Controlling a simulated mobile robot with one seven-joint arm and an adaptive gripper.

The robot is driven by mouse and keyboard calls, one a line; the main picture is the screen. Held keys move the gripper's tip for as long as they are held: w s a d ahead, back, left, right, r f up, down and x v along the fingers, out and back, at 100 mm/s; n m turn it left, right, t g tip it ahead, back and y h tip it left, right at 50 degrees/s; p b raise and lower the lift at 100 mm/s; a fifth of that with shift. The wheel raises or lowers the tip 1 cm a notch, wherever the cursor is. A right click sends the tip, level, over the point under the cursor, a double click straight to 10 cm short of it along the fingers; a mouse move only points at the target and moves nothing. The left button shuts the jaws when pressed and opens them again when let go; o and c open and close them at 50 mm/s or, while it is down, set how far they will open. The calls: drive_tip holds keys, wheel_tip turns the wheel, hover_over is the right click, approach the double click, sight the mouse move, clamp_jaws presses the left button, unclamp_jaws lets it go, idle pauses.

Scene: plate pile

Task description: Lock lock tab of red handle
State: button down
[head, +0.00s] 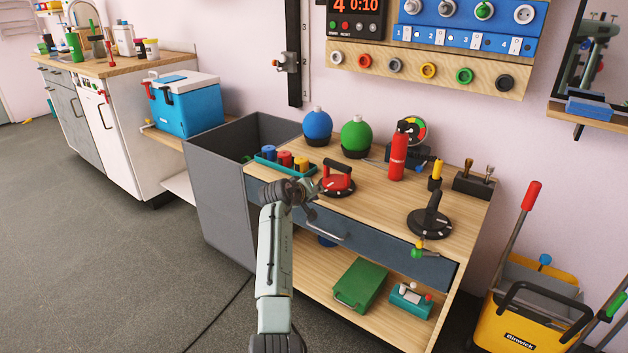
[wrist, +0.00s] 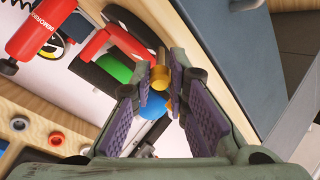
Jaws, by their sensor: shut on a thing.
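The red handle (head: 338,177) stands on a round black base on the workbench; in the wrist view the handle (wrist: 97,43) shows above and left of my fingers. My gripper (head: 312,210) is just left of that base in the head view. In the wrist view the purple-padded fingers of my gripper (wrist: 160,76) close at the tips around a small brass-yellow piece (wrist: 162,60) beside the black base. It appears to be the lock tab; the fingertips hide part of it, and the head view does not show it clearly.
A tray of coloured cans (head: 285,160) is behind my gripper. Blue (head: 318,124) and green (head: 356,135) round objects, a red cylinder (head: 397,156) and a black-handled disc (head: 430,222) stand on the workbench (head: 385,205). A grey bin (head: 222,190) is at its left.

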drive_tip(key=shift+w+d+r+g+y+p, duration=0.15)
drive_tip(key=shift+r+g+y+p, duration=0.35)
drive_tip(key=shift+p, duration=0.35)
drive_tip(key=shift+w+g+p, duration=0.1)
drive_tip(key=shift+g+p, duration=0.2)
drive_tip(key=shift+p, duration=0.35)
drive_tip(key=shift+f, duration=0.15)
drive_tip(key=c, duration=1.5)
unclamp_jaws()
drive_tip(key=shift+d, duration=0.1)
drive_tip(key=shift+c, duration=0.2)
drive_tip(key=v, duration=1.2)
